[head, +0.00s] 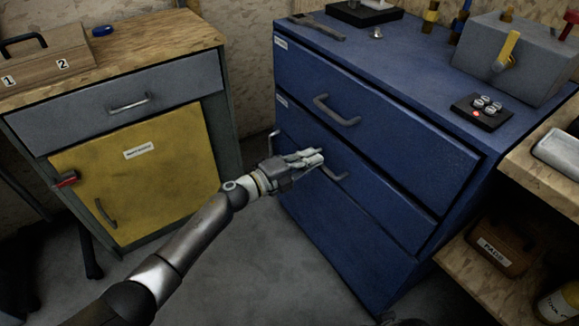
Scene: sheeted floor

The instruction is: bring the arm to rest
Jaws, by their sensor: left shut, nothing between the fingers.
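My left arm reaches in from the lower left in the head view. Its gripper (312,158) is shut and empty. The gripper shows in front of the blue drawer cabinet (345,215), by the left part of the middle drawer and its handle (333,174). I cannot tell whether the fingers touch the handle. The drawers look shut. My right gripper is not in view.
A cabinet with a yellow door (150,185) and a grey drawer (120,105) stands on the left. A wooden bench (545,165) with a lower shelf stands at the right. Bare grey floor (250,270) lies between. A hammer (318,28) and a grey box (515,60) sit on the blue cabinet.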

